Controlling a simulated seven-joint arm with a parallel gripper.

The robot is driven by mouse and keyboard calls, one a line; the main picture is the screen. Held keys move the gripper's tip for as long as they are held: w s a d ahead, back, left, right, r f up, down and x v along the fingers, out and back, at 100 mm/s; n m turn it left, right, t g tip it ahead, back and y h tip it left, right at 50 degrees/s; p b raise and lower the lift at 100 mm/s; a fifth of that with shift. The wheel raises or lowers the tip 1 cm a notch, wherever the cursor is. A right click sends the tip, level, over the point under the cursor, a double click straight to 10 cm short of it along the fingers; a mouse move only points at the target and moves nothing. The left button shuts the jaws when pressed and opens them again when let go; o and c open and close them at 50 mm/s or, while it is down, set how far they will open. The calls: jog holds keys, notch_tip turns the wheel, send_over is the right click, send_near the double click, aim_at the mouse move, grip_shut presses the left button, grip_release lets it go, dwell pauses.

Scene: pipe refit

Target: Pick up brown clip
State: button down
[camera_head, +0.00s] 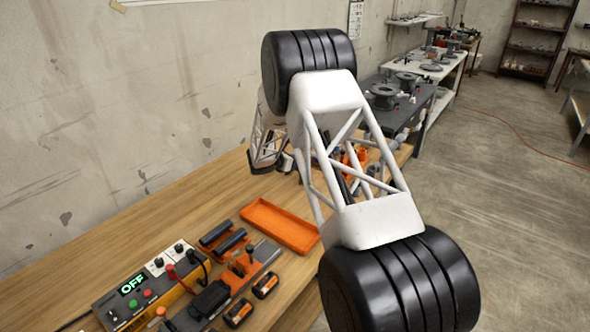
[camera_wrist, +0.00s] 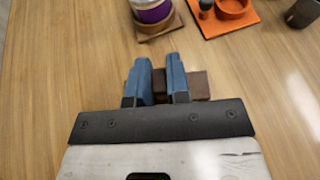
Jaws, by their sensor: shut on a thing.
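The brown clip (camera_wrist: 197,84) is a small dark brown block in the wrist view, low over or on the wooden table. My gripper (camera_wrist: 160,77) has its two blue fingers closed around it, and part of the clip shows between them. The clip sticks out to the right of the right finger. I cannot tell whether it touches the table. In the head view my own arm hides the gripper and the clip.
In the wrist view, a purple and white round thing on a brown base (camera_wrist: 153,18) and an orange tray (camera_wrist: 222,14) lie beyond the fingers, with a dark cylinder (camera_wrist: 303,13) at right. In the head view, an empty orange tray (camera_head: 280,227) and a control box (camera_head: 140,290) stand on the table.

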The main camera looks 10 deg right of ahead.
dwell(0.3)
jog(key=shift+r, duration=0.8)
notch_tip(320, 180, up, 2)
jog(key=shift+r, duration=0.1)
jog(key=s+r, duration=0.1)
jog(key=s, duration=1.5)
jog(key=shift+d, duration=0.2)
jog(key=shift+r, duration=0.1)
